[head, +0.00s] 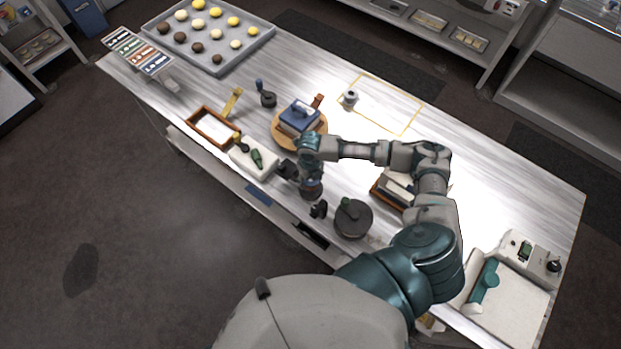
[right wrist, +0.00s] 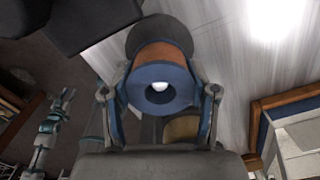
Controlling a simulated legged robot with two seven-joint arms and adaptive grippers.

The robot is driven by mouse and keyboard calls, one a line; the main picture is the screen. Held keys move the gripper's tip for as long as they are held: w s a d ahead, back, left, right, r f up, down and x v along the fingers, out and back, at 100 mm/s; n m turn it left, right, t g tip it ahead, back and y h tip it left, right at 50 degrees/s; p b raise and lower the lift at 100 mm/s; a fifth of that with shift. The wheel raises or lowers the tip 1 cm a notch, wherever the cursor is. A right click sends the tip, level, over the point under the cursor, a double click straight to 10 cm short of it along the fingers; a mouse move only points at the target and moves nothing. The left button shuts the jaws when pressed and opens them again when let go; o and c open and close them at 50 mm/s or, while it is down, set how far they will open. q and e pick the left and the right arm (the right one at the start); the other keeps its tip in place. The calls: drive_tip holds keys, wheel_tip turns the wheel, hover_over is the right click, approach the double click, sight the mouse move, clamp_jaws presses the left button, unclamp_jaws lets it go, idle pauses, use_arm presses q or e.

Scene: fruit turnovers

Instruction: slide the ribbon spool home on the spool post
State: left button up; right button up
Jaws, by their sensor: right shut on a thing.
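In the right wrist view the ribbon spool (right wrist: 150,72) has a blue near flange and an orange-brown winding. My right gripper (right wrist: 160,95) is shut on it, one finger at each side. A pale spot shows in the spool's bore; I cannot tell whether it is a post tip. A dark round part lies behind the winding. In the head view the spool (head: 313,188) is small, near the table's front edge, below my right gripper (head: 300,175). The spool post is not clearly seen. My left gripper (right wrist: 62,103) shows in the right wrist view, fingers apart, empty.
A dark round disc (head: 352,220) and a small black piece (head: 319,209) stand close to the spool. A white block (head: 252,163), a wooden tray (head: 212,128) and a round board (head: 283,139) with a blue stack are nearby. The outlined area (head: 385,105) is mostly clear.

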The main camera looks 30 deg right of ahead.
drive_tip(key=shift+f, duration=0.25)
drive_tip(key=shift+f+b, duration=0.65)
drive_tip(key=shift+f, duration=0.35)
drive_tip(key=o, duration=1.2)
wheel_tip(320, 180, up, 12)
drive_tip(key=shift+f, duration=0.1)
idle(1.5)
